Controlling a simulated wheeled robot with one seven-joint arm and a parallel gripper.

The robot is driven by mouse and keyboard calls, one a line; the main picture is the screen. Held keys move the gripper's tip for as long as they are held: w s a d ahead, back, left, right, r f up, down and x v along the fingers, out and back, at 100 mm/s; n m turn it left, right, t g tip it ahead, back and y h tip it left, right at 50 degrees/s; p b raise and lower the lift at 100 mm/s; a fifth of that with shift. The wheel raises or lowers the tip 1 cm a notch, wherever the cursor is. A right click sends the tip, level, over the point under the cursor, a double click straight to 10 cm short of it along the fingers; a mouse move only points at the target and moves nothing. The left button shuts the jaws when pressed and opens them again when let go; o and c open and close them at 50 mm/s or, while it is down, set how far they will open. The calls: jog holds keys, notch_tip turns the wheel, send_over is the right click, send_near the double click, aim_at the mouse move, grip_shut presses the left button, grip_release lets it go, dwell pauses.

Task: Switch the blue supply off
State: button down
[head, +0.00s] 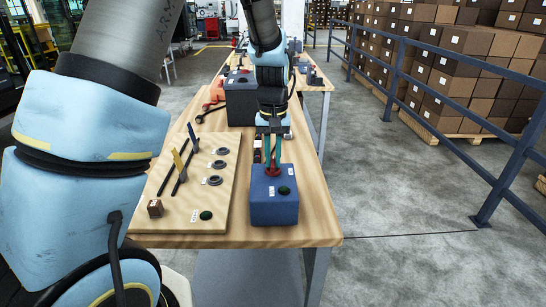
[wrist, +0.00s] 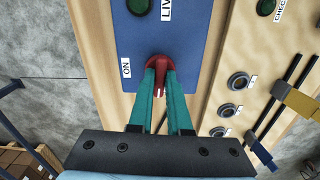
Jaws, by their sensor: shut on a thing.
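The blue supply (head: 273,211) is a box at the front right of the wooden table. Its blue top fills the upper middle of the wrist view (wrist: 192,50). A red knob (wrist: 159,62) sits on it, with a white "ON" label (wrist: 126,68) beside it. A dark green lamp (head: 284,190) is on the same face near a "LIVE" label (wrist: 167,9). My gripper (head: 272,163) points down at the box, its teal fingers shut on the red knob.
A dark grey box (head: 240,105) stands behind. A blue railing (head: 440,77) runs along the right.

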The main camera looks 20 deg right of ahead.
aim_at(273, 161)
jog(key=shift+n, duration=0.4)
jog(key=c, duration=0.9)
grip_release()
jog(key=shift+o, duration=0.2)
notch_tip(273, 161, up, 11)
jog(key=b, duration=0.2)
jog(key=shift+f, duration=0.1)
